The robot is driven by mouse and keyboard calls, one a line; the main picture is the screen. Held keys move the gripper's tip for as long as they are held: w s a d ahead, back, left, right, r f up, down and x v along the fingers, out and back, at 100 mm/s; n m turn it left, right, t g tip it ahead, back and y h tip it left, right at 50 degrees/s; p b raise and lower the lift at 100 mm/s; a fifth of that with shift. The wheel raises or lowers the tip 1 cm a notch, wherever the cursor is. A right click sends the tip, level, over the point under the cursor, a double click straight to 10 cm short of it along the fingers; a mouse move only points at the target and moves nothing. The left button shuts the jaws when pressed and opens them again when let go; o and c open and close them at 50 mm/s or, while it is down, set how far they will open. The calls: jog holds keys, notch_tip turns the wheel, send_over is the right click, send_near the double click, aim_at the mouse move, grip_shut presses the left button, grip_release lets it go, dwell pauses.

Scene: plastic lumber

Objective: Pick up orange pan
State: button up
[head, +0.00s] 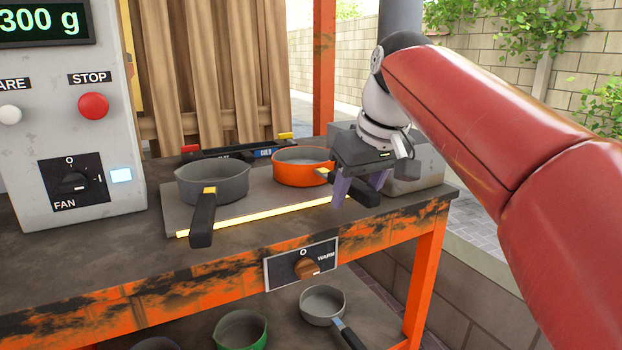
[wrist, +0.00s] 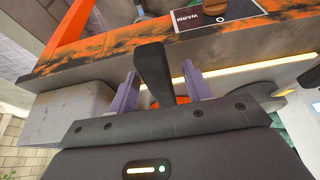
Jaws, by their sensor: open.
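The orange pan (head: 297,177) sits on the grey warming plate (head: 255,214) on the bench, to the right of a grey pan (head: 213,186). Its black handle (head: 361,193) points toward the front right. My gripper (head: 356,190) is over this handle, its purple fingers pointing down. In the wrist view the handle (wrist: 153,75) stands between the two open fingers of my gripper (wrist: 161,72), with a gap on each side. Only slivers of the orange body show there; the gripper body hides the rest.
The grey pan's handle juts toward the bench front. A control box (head: 70,130) stands at left, and a grey block (head: 415,170) is close behind my gripper at right. A WARM knob (head: 306,268) sticks out of the front edge. More pans, including a green one (head: 241,330), are below.

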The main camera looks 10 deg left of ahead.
jog(key=shift+w+f, duration=0.1)
jog(key=shift+f, duration=0.15)
jog(key=shift+r, duration=0.1)
grip_shut()
